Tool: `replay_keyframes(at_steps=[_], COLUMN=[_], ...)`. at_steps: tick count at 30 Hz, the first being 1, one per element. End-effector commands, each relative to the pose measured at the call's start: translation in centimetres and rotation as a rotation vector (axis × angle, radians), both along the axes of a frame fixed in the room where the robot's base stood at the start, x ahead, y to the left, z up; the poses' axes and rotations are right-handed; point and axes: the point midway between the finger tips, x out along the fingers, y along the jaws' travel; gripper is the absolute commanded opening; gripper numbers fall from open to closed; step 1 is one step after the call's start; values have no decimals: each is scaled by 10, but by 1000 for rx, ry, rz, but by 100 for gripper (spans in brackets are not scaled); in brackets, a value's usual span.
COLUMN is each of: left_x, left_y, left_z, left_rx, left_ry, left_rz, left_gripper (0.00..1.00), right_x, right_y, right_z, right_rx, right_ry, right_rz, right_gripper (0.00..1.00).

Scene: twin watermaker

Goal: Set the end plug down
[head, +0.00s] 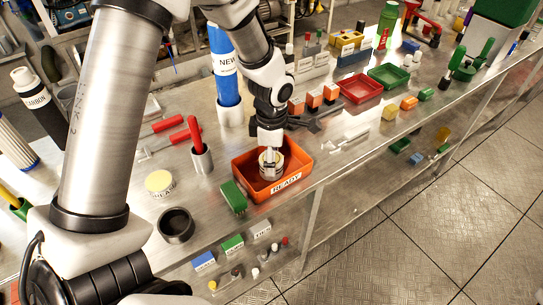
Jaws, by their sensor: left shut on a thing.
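My left gripper (269,150) points down over the orange tray marked READY (288,187). It is shut on the end plug (272,168), a small round pale piece with a metallic look. The plug is inside the outline of the tray, near its middle. The fingers hide part of the plug. I cannot tell whether the plug touches the tray floor. My right gripper is not in view.
A green block (233,196) stands at the tray's left edge. A dark round cup (176,225) and a cream-topped disc (160,183) are further left. A blue NEW cylinder (225,75) stands behind. Red (361,88) and green trays (390,76) are at right.

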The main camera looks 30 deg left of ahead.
Motion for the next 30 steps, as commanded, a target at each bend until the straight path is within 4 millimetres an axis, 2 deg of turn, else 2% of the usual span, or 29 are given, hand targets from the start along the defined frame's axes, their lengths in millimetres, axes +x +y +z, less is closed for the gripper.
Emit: replay_keyframes(at_steps=[2,3,5,14,18,20,30], left_x=[0,0,0,0,1,1,1], left_y=[0,0,0,0,0,0,0], left_z=[-4,-4,-3,-2,8,19,102], left_rx=[0,0,0,0,1,1,1], left_ry=[0,0,0,0,-2,-4,-4], left_rz=[0,0,0,0,0,-1,1], left_gripper=[19,68,86,86,86,86,86], right_x=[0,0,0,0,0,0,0], right_y=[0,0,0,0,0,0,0], right_z=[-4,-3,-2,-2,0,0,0], right_rx=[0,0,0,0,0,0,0], right_ry=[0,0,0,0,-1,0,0], right_rz=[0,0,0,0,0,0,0], right_gripper=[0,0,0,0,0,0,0])
